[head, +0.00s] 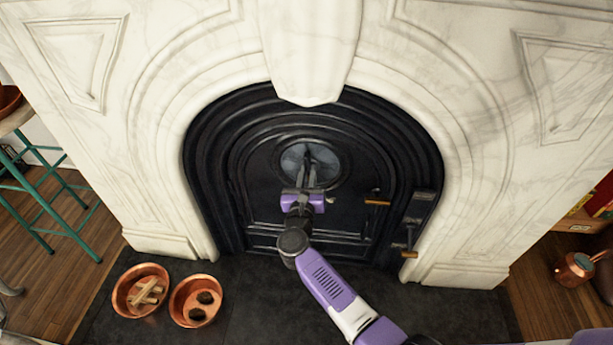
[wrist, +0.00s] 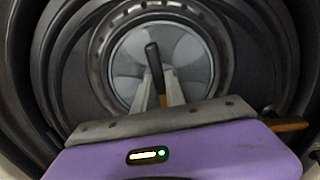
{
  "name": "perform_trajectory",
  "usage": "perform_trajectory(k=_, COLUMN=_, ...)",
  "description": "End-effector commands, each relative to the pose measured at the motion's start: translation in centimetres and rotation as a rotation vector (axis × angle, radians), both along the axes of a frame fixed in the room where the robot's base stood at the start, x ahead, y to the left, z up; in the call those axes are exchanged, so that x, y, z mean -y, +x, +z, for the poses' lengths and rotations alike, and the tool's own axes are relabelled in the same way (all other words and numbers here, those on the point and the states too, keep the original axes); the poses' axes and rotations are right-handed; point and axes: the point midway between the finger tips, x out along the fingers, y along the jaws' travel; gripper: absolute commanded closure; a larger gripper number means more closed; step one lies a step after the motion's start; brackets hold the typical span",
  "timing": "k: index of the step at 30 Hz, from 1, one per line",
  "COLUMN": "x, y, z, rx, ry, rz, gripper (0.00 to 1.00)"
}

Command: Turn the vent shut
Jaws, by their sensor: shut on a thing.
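The round vent (head: 293,160) is a grey disc with wedge-shaped sectors, set in the black arched fireplace door (head: 270,200). In the wrist view the vent (wrist: 185,48) shows lighter and darker wedges inside a dark studded ring. I cannot tell whether its slots are open or covered. A dark knob-like handle (wrist: 152,56) sticks out from the vent's middle, tilted slightly. My gripper (head: 309,170) reaches the vent from the front and below. In the wrist view its two pale fingers (wrist: 160,92) are shut on the handle, one at each side. The fingers hide the handle's lower part.
A wooden-handled latch (head: 377,202) is on the door right of my gripper, with another wooden handle (head: 409,254) lower right. Two copper bowls (head: 141,290) (head: 196,301) stand on the dark hearth at left. White marble (head: 170,130) surrounds the door.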

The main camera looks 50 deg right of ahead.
Motion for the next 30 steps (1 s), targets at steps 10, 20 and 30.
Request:
perform_trajectory(k=10, x=0.1, y=-0.25, z=-0.46, rx=0.209, ry=0.159, rz=-0.002, gripper=1.0)
perform_trajectory(k=20, x=0.16, y=-0.29, z=-0.27, rx=0.339, ry=0.261, rz=-0.001, gripper=1.0)
perform_trajectory(k=30, x=0.15, y=-0.28, z=-0.14, rx=0.376, ry=0.29, rz=0.0, gripper=1.0)
